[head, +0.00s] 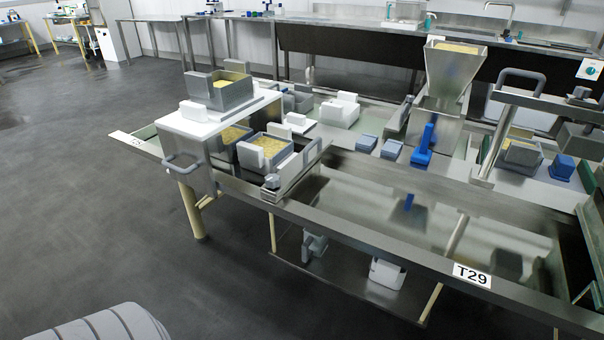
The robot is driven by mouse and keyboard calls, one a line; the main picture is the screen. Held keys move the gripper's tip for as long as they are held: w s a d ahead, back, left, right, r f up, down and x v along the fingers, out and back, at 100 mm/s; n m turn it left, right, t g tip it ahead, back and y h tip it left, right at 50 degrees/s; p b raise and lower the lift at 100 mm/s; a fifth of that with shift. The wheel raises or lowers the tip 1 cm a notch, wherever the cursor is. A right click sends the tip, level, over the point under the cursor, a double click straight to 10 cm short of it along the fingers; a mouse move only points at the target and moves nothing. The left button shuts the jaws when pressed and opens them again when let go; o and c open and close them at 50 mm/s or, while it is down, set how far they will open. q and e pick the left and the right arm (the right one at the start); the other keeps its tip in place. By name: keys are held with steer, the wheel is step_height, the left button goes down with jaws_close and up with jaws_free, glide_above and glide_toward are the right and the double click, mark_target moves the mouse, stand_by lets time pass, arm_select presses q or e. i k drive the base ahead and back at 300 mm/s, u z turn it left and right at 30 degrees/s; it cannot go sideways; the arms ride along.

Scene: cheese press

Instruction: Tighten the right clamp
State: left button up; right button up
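A press station with a white-topped box (206,122) and a front handle (185,163) stands at the left of the steel bench. A small grey clamp-like fitting (272,182) sits at the near end of a metal rail beside it. Another small dark fitting (581,93) sits on the frame at the right edge. I cannot tell which of these is the right clamp, or whether either is tight. Grey moulds with yellow curd stand on the white top (228,92) and beside it (268,150). Neither of my grippers is in view.
The steel bench (380,190) has a bare sunken middle. A tall handle (515,78) rises at right. The dark floor (100,200) at left is clear.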

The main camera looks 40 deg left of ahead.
mark_target(272, 180)
steer(key=z, duration=1.65)
steer(key=k, duration=1.05)
steer(key=u, duration=1.3)
steer(key=i, duration=0.5)
steer(key=u, duration=0.05)
